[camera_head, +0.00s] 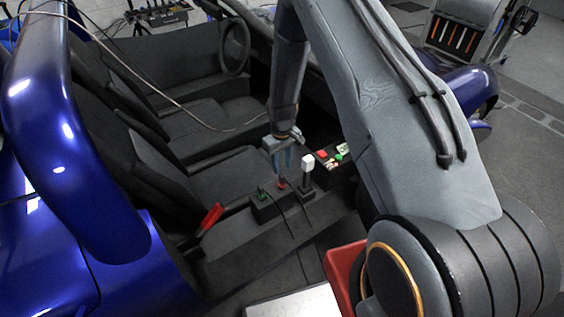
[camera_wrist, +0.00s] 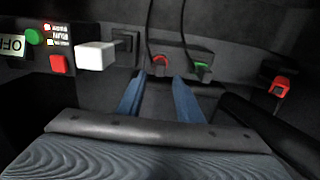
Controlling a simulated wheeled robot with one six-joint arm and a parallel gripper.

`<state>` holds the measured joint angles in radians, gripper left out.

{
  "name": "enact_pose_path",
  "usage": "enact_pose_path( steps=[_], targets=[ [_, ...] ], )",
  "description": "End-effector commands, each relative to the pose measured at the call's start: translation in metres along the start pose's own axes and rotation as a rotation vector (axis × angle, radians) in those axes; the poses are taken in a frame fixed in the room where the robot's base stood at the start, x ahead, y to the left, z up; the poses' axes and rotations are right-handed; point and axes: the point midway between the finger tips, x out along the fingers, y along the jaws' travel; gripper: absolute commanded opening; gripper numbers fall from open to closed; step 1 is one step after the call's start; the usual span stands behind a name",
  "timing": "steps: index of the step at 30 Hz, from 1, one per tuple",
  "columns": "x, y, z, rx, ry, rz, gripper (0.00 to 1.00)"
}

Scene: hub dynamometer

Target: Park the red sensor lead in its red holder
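A small red piece, the red sensor lead or its red holder (camera_wrist: 159,62), sits on a black block between the tips of my gripper in the wrist view. I cannot tell lead and holder apart there. In the head view the red piece (camera_head: 281,184) is just below my gripper (camera_head: 282,163). My gripper also shows in the wrist view (camera_wrist: 160,76); its two blue fingers are apart, with a clear gap and nothing visibly clamped. A thin dark cable runs to the red piece from the top of the wrist view.
A green piece (camera_wrist: 203,70) with its own cable sits beside the red one. A white-knobbed lever (camera_head: 307,163) stands close to my gripper, with a button panel (camera_head: 332,155) beyond. A red bin (camera_head: 341,277) is at the front.

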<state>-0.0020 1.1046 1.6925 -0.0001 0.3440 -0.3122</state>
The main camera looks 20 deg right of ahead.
Motion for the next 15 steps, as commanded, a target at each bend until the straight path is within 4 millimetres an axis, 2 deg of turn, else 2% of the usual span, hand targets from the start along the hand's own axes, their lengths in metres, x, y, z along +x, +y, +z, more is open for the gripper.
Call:
enact_pose_path(
  steps=[15],
  targets=[
    [0.058, 0.0, 0.0, 0.0, -0.001, 0.0, 0.33]
  ],
)
